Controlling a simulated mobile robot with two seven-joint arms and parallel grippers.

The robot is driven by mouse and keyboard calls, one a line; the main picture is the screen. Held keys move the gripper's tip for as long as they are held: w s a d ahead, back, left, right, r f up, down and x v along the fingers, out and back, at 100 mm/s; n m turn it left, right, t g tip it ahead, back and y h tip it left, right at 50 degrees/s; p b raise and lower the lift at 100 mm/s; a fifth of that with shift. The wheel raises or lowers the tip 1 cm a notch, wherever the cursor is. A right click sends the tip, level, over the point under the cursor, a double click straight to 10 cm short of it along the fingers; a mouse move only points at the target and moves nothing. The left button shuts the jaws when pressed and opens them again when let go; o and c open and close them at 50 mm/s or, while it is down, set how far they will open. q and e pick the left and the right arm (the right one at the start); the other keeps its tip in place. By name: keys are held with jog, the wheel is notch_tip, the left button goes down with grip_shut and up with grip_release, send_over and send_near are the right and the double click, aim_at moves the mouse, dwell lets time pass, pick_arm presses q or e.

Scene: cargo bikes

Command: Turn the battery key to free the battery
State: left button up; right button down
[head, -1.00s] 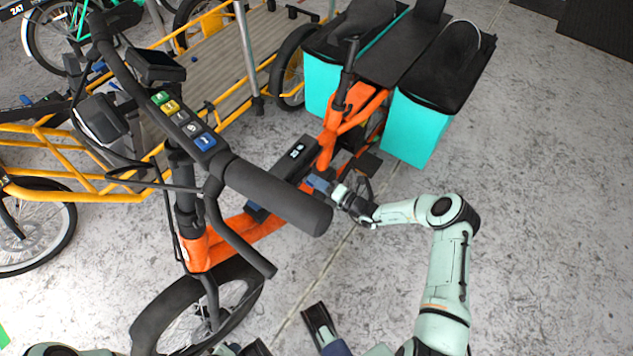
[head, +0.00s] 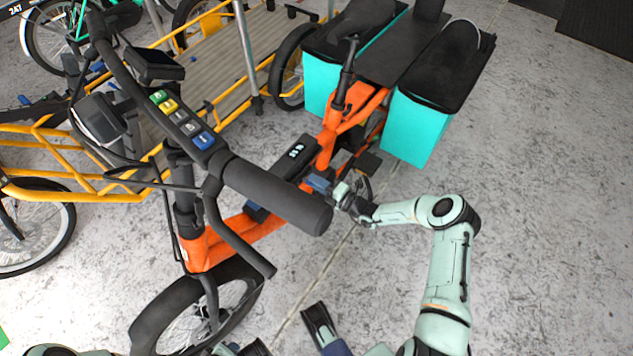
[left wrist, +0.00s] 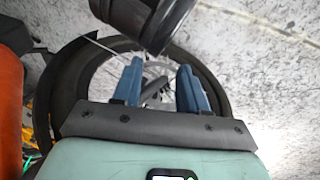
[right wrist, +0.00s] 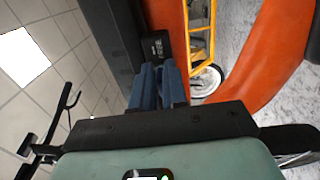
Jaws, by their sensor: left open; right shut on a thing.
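The orange cargo bike (head: 270,222) stands in front of me, with the dark battery (head: 292,160) on its frame. In the right wrist view the battery (right wrist: 112,38) is a black block against the orange frame (right wrist: 262,70). My right gripper (head: 322,184) is at the battery's side. In the right wrist view its blue fingers (right wrist: 156,72) are together at the dark lock area; the key between them is hidden. My left gripper (left wrist: 158,75) is open and empty, its blue fingers apart before the front wheel (left wrist: 75,70).
The handlebar grip (head: 290,200) with its colored buttons stands between my head camera and the battery. Turquoise panniers (head: 418,128) hang at the bike's rear. A yellow cargo bike (head: 75,183) is on the left. The floor at the right is clear.

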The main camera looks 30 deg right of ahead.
jog(key=c, duration=1.2)
grip_release()
jog(key=shift+c, duration=0.2)
pick_arm(q)
jog(key=shift+g+h, duration=0.3)
jog(key=shift+g, duration=0.4)
jog(key=s+r, duration=0.1)
jog(key=s+d+r+p, duration=0.2)
jog(key=s, duration=0.1)
pick_arm(e)
jog(key=v, duration=1.3)
jog(key=shift+s, duration=0.25)
pick_arm(q)
jog(key=shift+w, duration=0.1)
